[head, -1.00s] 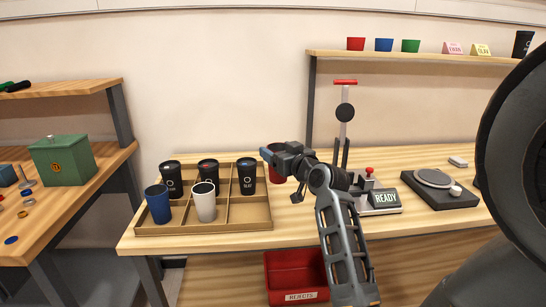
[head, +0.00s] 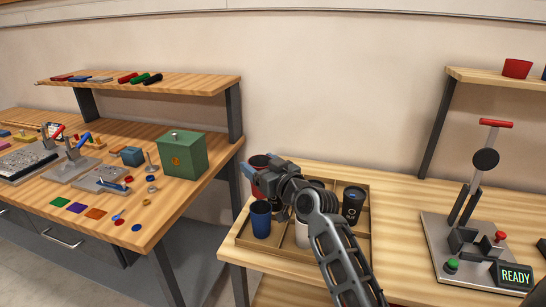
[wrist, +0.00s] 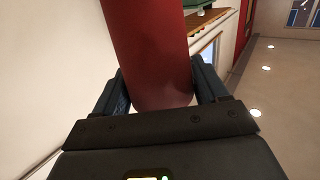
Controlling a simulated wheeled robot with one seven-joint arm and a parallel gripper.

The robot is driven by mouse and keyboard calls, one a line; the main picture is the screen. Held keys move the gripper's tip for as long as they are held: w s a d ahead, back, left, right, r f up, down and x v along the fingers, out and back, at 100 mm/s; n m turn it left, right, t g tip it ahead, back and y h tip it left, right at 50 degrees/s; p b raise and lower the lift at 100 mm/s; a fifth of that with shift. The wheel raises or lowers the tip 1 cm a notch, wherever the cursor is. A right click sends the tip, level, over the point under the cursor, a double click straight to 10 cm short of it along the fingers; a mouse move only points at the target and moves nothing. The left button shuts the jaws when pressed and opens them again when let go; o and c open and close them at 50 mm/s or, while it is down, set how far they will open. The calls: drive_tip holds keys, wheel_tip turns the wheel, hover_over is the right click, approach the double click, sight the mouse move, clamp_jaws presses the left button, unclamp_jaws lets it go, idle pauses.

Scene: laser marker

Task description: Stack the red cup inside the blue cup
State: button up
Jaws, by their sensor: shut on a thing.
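The red cup (head: 258,161) is held by my gripper (head: 262,170), above the tray's back left corner; my gripper hides part of it. In the wrist view, the red cup (wrist: 147,50) stands between the two blue fingers, which are shut on its sides. The blue cup (head: 261,219) stands upright in the front left compartment of the tray, apart from and below the red cup. I cannot see inside the blue cup.
The wooden tray (head: 246,243) also holds a white cup (head: 302,235) and black cups (head: 352,204), partly hidden by my arm. A press with a READY display (head: 515,276) stands at right. A green box (head: 183,155) is on the left table, across a gap.

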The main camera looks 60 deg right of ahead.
sight(260, 195)
drive_tip(key=shift+w+a+f, duration=0.15)
drive_tip(key=shift+f, duration=0.05)
wheel_tip(260, 195, down, 4)
drive_tip(key=b, duration=0.3)
drive_tip(key=shift+f+b, duration=0.9)
drive_tip(key=shift+b, duration=0.25)
drive_tip(key=shift+f+b, duration=1.75)
drive_tip(key=shift+b, duration=0.15)
drive_tip(key=o, duration=0.7)
drive_tip(key=shift+o, duration=0.2)
drive_tip(key=shift+r, duration=0.1)
drive_tip(key=shift+r+p, duration=3.2)
drive_tip(key=shift+r, duration=0.75)
